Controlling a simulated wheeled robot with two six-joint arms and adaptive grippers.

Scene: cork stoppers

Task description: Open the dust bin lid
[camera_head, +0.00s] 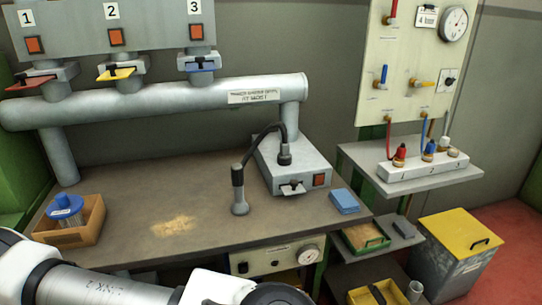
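The dust bin (448,275) is a grey box on the red floor at the lower right. Its yellow lid (462,228) lies flat on top and looks shut. A black handle (480,244) sits on the lid near its right side. A white and grey link of my arm crosses the lower left corner and bottom edge, well to the left of the bin. Neither of my grippers shows in this view.
A low shelf left of the bin holds a green-edged tray (366,238), with a yellow tray (372,291) and grey cylinder (415,290) below. The workbench (120,215) carries a grey device (292,166). Red floor (510,215) is open right of the bin.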

